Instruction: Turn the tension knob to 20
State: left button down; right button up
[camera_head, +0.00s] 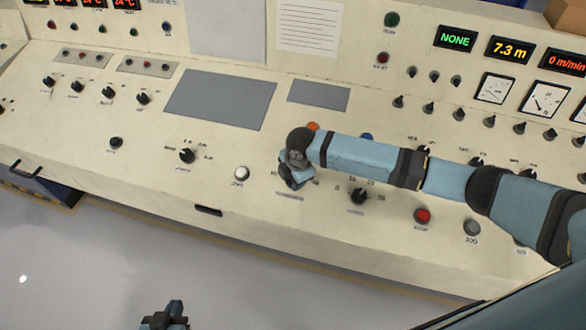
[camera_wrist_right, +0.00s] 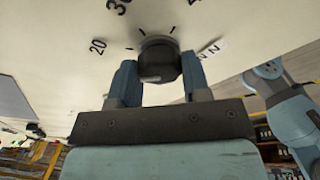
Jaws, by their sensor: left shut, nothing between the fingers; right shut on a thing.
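The tension knob (camera_wrist_right: 160,62), black and round, sits on the cream panel in the right wrist view. A "20" is printed to its left, part of a "30" above it, and letters of a label to its right. I cannot tell where its pointer stands. My right gripper (camera_wrist_right: 159,82) is shut on the knob, one blue finger on each side. In the head view my right gripper (camera_head: 293,178) is over the panel and hides the knob. My left gripper (camera_head: 168,317) is shut and empty at the bottom edge, over the floor, away from the panel.
Another black knob (camera_head: 359,196) with a scale stands right of my right gripper. A red button (camera_head: 422,215) is farther right, a white button (camera_head: 241,173) to the left. My right arm crosses over the panel. The grey floor (camera_head: 90,270) in front is clear.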

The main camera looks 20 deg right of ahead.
jog(key=shift+s+r+m+p, duration=0.1)
jog(key=shift+r+m+p, duration=0.1)
jog(key=shift+m+p, duration=0.6)
jog(key=shift+f+m+t+p, duration=0.1)
jog(key=shift+m+t+p, duration=0.2)
jog(key=shift+m+p, duration=0.35)
pick_arm(q)
jog(key=shift+s+a+r+p, duration=0.1)
jog(key=shift+a+r+p, duration=0.15)
jog(key=shift+r, duration=0.75)
jog(key=shift+s+a+r+p, duration=0.1)
jog(key=shift+a+r+p, duration=0.1)
jog(key=shift+r, duration=0.8)
pick_arm(e)
jog(key=shift+f+m, duration=0.1)
jog(key=shift+m, duration=0.65)
pick_arm(q)
jog(key=shift+y, duration=0.3)
jog(key=shift+w+r, duration=0.1)
pick_arm(e)
jog(key=o, duration=0.9)
pick_arm(q)
jog(key=shift+d+f+b, duration=0.1)
jog(key=shift+f+b, duration=0.5)
pick_arm(e)
jog(key=v, duration=1.3)
jog(key=shift+s+d+r, duration=0.15)
jog(key=shift+s+r, duration=0.15)
jog(key=shift+r, duration=0.05)
